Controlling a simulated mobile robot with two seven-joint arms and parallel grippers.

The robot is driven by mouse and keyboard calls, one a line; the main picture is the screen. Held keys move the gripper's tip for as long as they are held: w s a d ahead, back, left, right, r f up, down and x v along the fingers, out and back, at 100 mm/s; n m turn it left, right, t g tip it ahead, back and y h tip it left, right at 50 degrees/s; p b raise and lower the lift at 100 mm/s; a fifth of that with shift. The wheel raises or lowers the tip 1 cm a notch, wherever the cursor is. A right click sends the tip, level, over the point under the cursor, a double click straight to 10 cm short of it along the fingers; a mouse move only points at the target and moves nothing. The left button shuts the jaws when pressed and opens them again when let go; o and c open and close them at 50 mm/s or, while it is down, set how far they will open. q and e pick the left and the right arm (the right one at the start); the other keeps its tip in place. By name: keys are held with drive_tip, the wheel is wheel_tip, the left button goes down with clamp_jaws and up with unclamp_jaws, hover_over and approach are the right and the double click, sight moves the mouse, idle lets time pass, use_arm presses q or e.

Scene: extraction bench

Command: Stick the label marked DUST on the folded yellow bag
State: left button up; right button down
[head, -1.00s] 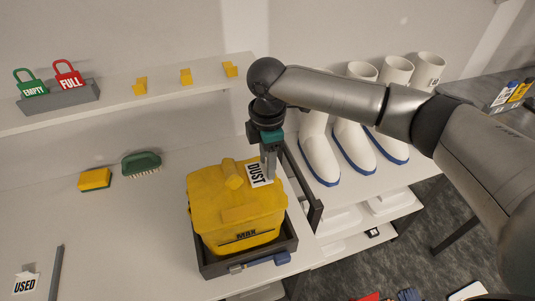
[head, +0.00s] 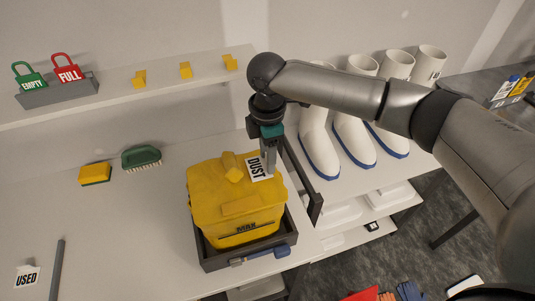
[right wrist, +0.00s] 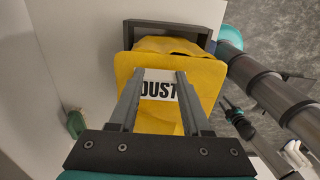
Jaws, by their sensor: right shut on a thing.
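The folded yellow bag (head: 215,200) sits in a dark grey tray (head: 216,264) on the bench, its MAX line facing front. The white label marked DUST (head: 257,168) is at the right part of the bag's top, over the yellow surface. My right gripper (head: 269,172) is shut on this label from above. In the right wrist view the DUST label (right wrist: 158,88) lies between the two fingers, against the yellow bag (right wrist: 205,75). Whether the label touches the bag all over cannot be told.
A label marked USED (head: 27,277) lies at the front left beside a grey bar (head: 57,270). A yellow sponge (head: 95,174) and green brush (head: 141,157) lie behind. White boots (head: 320,150) stand at right. A blue-handled tool (head: 262,255) is at the tray's front.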

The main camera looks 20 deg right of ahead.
drive_tip(key=shift+f, duration=0.5)
drive_tip(key=shift+s+f+p, duration=0.15)
drive_tip(key=shift+f+p, duration=0.05)
drive_tip(key=shift+p, duration=0.2)
idle(2.2)
drive_tip(key=shift+c, duration=1.4)
unclamp_jaws()
drive_tip(key=shift+r, duration=0.1)
drive_tip(key=shift+w+r, duration=0.2)
drive_tip(key=shift+r, duration=0.05)
wheel_tip(320, 180, up, 15)
drive_tip(key=shift+b, duration=0.3)
drive_tip(key=shift+f, duration=0.1)
